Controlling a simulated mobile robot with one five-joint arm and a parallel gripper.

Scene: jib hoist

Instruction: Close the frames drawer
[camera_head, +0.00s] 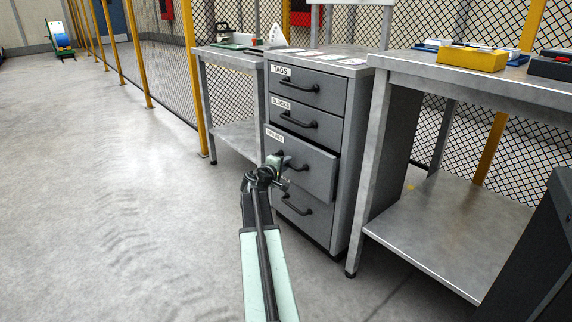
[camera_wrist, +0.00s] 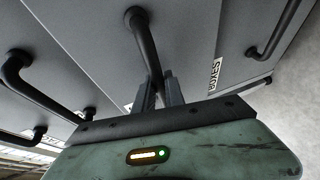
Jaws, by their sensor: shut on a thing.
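The frames drawer (camera_head: 318,178) is the third one down in the grey cabinet (camera_head: 352,120) in the head view. It stands partly out, its front ahead of the drawers above and below. My gripper (camera_head: 280,168) is at the left part of its dark bar handle (camera_head: 300,167). In the wrist view, my gripper (camera_wrist: 158,92) is shut on the handle (camera_wrist: 146,45), whose bar runs between the two fingers. The frames drawer front (camera_wrist: 95,40) fills the middle of that view. How far the drawer is out is hard to tell there.
The tags drawer (camera_head: 325,90), blocks drawer (camera_head: 320,123) and bottom drawer (camera_head: 315,222) look shut. A workbench (camera_head: 380,100) with a lower shelf stands close on the right, another bench (camera_head: 230,58) on the left. The floor (camera_head: 110,200) to the left is clear.

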